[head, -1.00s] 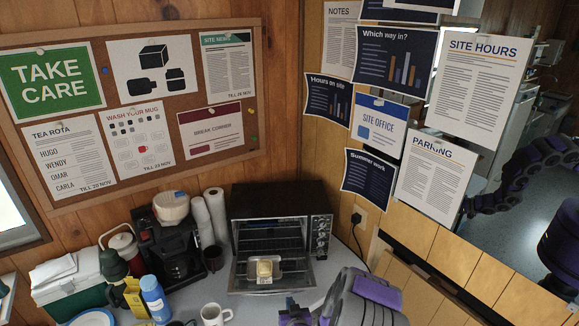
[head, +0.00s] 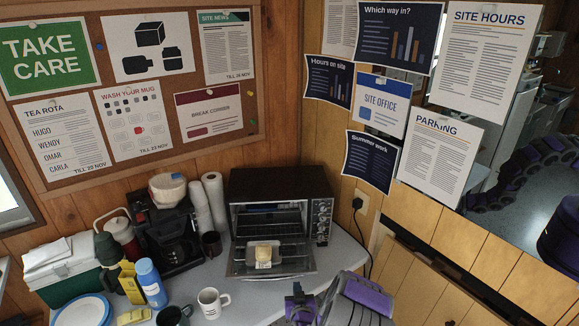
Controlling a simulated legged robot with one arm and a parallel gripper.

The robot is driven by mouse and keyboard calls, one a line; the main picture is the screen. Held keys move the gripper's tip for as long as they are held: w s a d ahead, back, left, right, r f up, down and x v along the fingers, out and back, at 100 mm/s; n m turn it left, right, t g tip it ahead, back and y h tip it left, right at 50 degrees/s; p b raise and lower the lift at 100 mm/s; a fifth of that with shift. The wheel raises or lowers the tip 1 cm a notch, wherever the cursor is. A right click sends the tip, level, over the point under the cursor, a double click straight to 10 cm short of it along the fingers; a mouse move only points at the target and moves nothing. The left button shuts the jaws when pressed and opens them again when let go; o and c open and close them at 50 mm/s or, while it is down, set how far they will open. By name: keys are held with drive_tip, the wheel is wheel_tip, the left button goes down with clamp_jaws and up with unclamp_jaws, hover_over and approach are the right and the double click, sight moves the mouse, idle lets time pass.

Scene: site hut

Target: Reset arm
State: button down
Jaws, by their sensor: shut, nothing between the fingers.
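My gripper (head: 301,306) shows at the bottom of the head view, in front of the counter. Its purple fingers look shut, with nothing between them. My grey and purple arm end lies just right of it, at the lower edge. The toaster oven (head: 280,187) stands beyond the gripper with its door folded down. A tray with a pale block of food (head: 263,255) rests at the open door, apart from the gripper.
A white mug (head: 212,302), a blue bottle (head: 151,284) and a coffee maker (head: 172,235) stand left on the counter. A green and white cooler (head: 62,270) is at far left. A mirror-like pane at right reflects purple arm parts. Bare counter (head: 262,300) lies before the oven.

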drive_tip(key=w+b, duration=0.1)
drive_tip(key=w+f, duration=0.1)
drive_tip(key=w+b, duration=0.1)
drive_tip(key=shift+a+f+b, duration=0.15)
drive_tip(key=shift+f+b, duration=0.15)
drive_tip(key=shift+w+b, duration=0.5)
drive_tip(key=shift+w, duration=0.2)
drive_tip(key=shift+r, duration=0.1)
idle(1.2)
